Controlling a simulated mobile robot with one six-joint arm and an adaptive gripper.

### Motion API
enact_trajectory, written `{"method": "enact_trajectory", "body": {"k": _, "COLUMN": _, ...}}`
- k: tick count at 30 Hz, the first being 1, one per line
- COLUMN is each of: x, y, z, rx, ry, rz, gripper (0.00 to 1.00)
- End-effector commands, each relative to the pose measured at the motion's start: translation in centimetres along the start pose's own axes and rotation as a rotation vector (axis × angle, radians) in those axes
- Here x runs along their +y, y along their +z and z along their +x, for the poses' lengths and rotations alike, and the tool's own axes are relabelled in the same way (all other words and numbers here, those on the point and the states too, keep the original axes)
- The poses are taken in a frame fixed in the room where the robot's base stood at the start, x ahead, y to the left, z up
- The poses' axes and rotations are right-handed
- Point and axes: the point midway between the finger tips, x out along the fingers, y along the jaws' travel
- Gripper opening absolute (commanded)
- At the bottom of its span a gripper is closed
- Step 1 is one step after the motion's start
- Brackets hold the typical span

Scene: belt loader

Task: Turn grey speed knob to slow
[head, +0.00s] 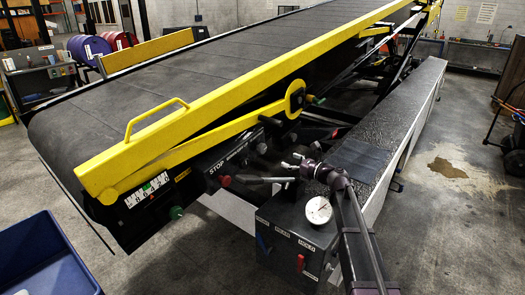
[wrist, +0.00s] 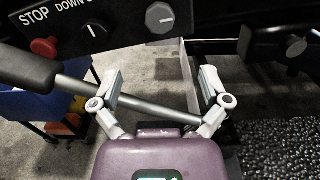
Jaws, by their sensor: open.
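A round grey knob (wrist: 160,17) sits on the dark control panel (wrist: 125,22) at the top of the wrist view. Its pale mark looks about level; no speed label is readable beside it. It shows small in the head view (head: 261,148). My gripper (wrist: 161,78) is open and empty, its two fingers spread below the knob and apart from it. In the head view my gripper (head: 291,164) is right of the panel. A grey lever bar (wrist: 150,108) with a black grip (wrist: 25,68) crosses the wrist view by my fingers; I cannot tell whether they touch.
A red stop button (wrist: 45,46) and a small dark knob (wrist: 96,28) share the panel. Another dark knob (wrist: 296,46) is at the right. The yellow rail (head: 200,120) runs above the panel. A box with a gauge (head: 318,210) stands below my gripper.

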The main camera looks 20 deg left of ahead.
Motion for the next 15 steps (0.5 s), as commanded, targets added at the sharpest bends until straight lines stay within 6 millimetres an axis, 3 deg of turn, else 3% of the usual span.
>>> {"method": "enact_trajectory", "body": {"k": 15, "x": -0.1, "y": 0.0, "z": 7.3, "rx": 0.0, "ry": 0.002, "rz": -0.001, "gripper": 0.96}}
